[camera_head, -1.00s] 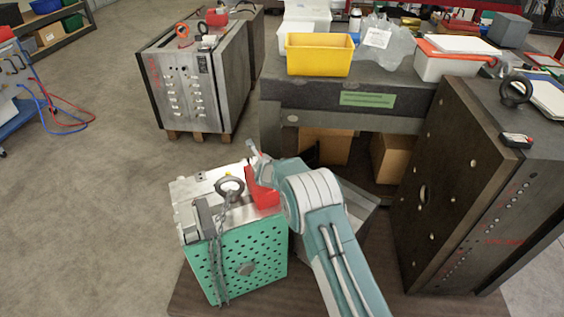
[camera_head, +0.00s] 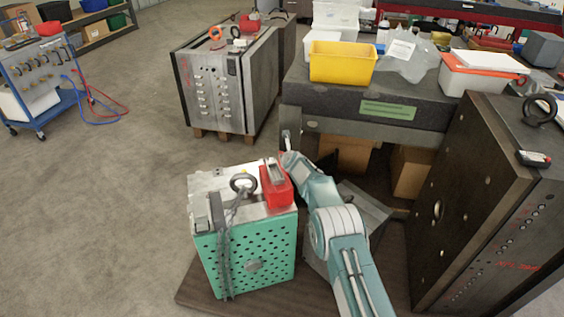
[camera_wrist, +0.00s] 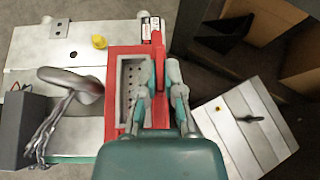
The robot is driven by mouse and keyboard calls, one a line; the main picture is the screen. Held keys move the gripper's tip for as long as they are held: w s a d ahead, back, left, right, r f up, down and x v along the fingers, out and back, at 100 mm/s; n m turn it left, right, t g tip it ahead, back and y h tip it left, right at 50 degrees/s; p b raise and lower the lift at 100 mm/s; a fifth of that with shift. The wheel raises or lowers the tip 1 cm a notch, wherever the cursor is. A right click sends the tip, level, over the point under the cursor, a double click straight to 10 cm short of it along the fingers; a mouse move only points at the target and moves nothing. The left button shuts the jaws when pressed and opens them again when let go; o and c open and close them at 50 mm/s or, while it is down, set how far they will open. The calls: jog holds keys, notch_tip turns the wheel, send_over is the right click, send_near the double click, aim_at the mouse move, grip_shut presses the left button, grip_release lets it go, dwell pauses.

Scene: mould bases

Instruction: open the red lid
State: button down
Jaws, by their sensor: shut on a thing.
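A red box (camera_head: 276,190) sits on top of the green and metal mould block (camera_head: 252,252). In the wrist view the red box (camera_wrist: 112,95) is open at the top and shows a grey perforated inside. Its red lid (camera_wrist: 158,42) appears as a narrow strip, seen edge-on at the right side of the box, between my fingers. My gripper (camera_wrist: 160,65) is shut on the lid; the fingers hide part of it. In the head view my gripper (camera_head: 287,148) is at the upper right of the box.
A lifting ring (camera_head: 243,183) with a chain stands left of the box. A yellow knob (camera_wrist: 99,41) is nearby. A grey slatted panel (camera_wrist: 246,125) lies lower, to the right. A tall dark plate (camera_head: 465,200) stands right of my arm, and a workbench (camera_head: 365,93) with bins behind.

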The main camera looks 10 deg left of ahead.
jog(key=shift+w+d+f+m+g+y, duration=0.25)
jog(key=shift+w+d+m+g+y, duration=0.05)
jog(key=shift+d+m+y, duration=0.35)
jog(key=shift+w+d+f+m+g+y, duration=0.25)
jog(key=shift+w+d+m+g+y, duration=0.05)
jog(key=shift+d+m+y, duration=0.3)
jog(key=c, duration=0.8)
grip_release()
jog(key=shift+r, duration=0.1)
jog(key=shift+s+r, duration=0.1)
jog(key=shift+r, duration=0.15)
jog(key=shift+v, duration=3.5)
jog(key=shift+d+f, duration=0.1)
